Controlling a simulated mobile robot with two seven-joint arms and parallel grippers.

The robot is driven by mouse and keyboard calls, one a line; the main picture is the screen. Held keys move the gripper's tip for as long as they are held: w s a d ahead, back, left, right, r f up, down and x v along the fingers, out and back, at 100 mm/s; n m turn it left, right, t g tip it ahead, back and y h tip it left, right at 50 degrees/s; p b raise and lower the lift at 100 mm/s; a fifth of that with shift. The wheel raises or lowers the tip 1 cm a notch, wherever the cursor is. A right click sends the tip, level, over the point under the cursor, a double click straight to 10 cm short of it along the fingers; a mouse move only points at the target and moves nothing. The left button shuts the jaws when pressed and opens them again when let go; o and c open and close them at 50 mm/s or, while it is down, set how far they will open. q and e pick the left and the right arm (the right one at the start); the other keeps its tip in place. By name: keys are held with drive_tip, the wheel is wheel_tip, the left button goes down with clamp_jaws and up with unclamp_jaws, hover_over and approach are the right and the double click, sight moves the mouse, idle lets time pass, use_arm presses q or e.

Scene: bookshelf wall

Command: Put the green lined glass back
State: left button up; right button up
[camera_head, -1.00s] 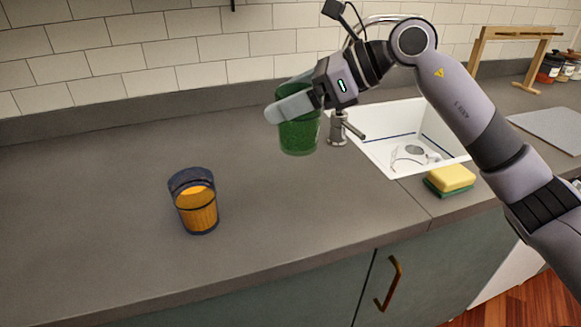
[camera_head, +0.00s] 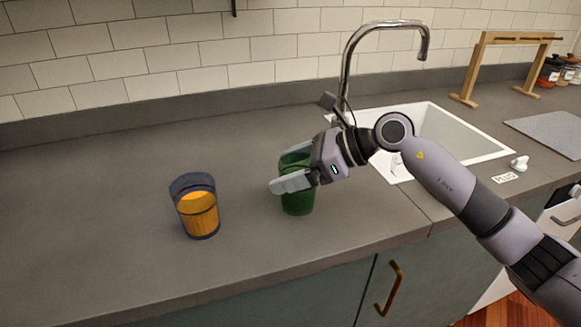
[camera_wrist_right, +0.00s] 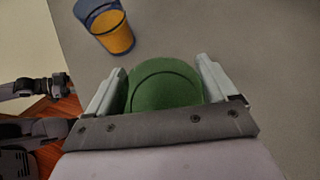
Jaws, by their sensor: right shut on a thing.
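The green glass (camera_head: 297,204) is upright at the counter, right of the orange-filled glass. My right gripper (camera_head: 282,171) is shut on it from the side, one finger on its near side and the other behind. The glass base is at or very close to the counter top; I cannot tell if it touches. In the right wrist view the green glass (camera_wrist_right: 165,86) sits between both fingers, its lines not clear.
A blue-rimmed glass with orange content (camera_head: 196,212) stands to the left, apart from the green one. The white sink (camera_head: 480,137) with its tap (camera_head: 347,70) lies behind the arm. A wooden rack (camera_head: 510,50) stands at the back right.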

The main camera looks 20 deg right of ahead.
drive_tip(key=shift+f, duration=0.15)
drive_tip(key=o, duration=1.6)
drive_tip(key=shift+r, duration=0.3)
drive_tip(key=b+v, duration=0.1)
drive_tip(key=v, duration=1.1)
drive_tip(key=shift+f+b, duration=0.1)
drive_tip(key=shift+b, duration=0.25)
